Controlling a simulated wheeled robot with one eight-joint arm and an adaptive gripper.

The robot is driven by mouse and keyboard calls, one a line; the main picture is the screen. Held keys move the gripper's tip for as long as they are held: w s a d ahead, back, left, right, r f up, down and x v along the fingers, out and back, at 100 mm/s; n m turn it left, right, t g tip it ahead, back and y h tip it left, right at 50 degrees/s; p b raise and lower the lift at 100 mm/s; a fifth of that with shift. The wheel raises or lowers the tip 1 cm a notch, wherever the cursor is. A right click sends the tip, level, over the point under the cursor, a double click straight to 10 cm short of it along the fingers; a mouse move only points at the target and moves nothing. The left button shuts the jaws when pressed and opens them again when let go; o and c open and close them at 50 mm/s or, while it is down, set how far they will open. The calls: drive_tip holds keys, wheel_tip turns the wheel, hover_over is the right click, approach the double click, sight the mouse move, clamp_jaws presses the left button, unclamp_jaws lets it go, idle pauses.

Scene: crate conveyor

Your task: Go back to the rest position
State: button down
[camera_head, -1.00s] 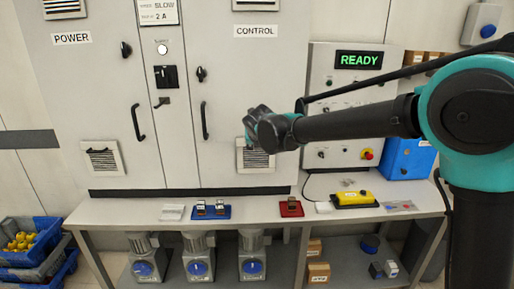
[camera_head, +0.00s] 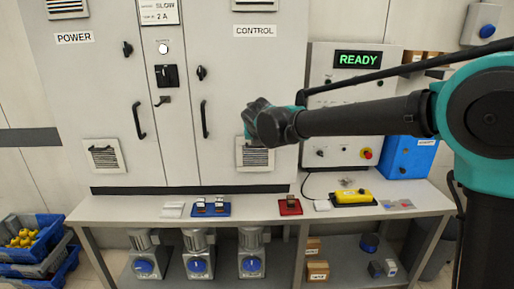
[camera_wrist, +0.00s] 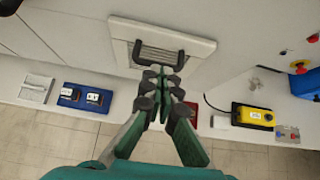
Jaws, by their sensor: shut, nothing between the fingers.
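My gripper (camera_wrist: 159,90) is shut and empty in the wrist view, its dark fingertips together. It hangs in the air in front of the lower vent of the control cabinet, above the bench. In the head view my gripper (camera_head: 250,120) is seen at the end of my outstretched arm, small and partly hidden behind the wrist. It appears clear of the things on the bench.
The cabinet (camera_head: 227,100) stands behind the bench (camera_head: 255,209). On the bench lie a blue tray (camera_head: 222,212), a red tray (camera_head: 290,206) and a yellow control box (camera_head: 353,198). Stacked crates (camera_head: 45,240) stand at the left. Motors (camera_head: 198,265) sit below.

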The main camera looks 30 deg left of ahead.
wheel_tip(320, 180, up, 7)
drive_tip(key=w+d+f+m+h, duration=0.15)
drive_tip(key=d+f+m, duration=0.35)
drive_tip(key=d, duration=0.7)
drive_tip(key=w+d+f+m+g+h, duration=0.15)
drive_tip(key=d+f+m, duration=0.25)
drive_tip(key=d+m, duration=0.6)
drive_tip(key=w+d+f+m+h, duration=0.1)
drive_tip(key=w+d+f+m, duration=0.25)
drive_tip(key=d, duration=1.05)
drive_tip(key=s+d+f+m+g, duration=0.1)
drive_tip(key=s+d+f+m, duration=0.8)
drive_tip(key=s+d+m, duration=0.2)
drive_tip(key=s+d+f+m+g, duration=0.1)
drive_tip(key=s+d+f+m, duration=0.8)
drive_tip(key=s+d+m, duration=0.3)
drive_tip(key=d+m, duration=0.1)
drive_tip(key=d, duration=0.1)
drive_tip(key=shift+d+g+h, duration=0.3)
drive_tip(key=shift+g+h, duration=0.05)
drive_tip(key=shift+h, duration=0.05)
